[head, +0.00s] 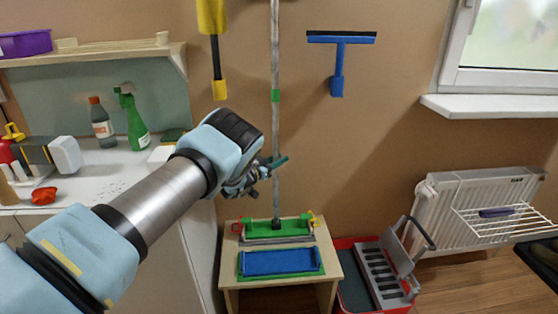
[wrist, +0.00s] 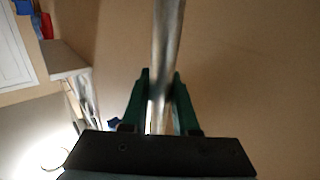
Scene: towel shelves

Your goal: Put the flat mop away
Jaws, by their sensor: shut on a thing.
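The flat mop's grey pole (head: 275,130) stands upright in front of the brown wall, with a green band partway up. Its foot comes down at a green flat piece (head: 277,230) on a low wooden stand (head: 230,273). My gripper (head: 274,165) is shut on the pole at about mid-height. In the wrist view the pole (wrist: 165,50) runs between the two dark green fingers of my gripper (wrist: 161,108). A blue flat pad (head: 279,262) lies on the front part of the stand. Whether the mop's foot rests on the stand is unclear.
A blue squeegee (head: 338,65) and a yellow-headed tool (head: 213,45) hang on the wall on either side of the pole. A red bucket with a grey wringer (head: 381,275) stands right of the stand. A counter (head: 110,170) with bottles is at left, a radiator (head: 470,215) at right.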

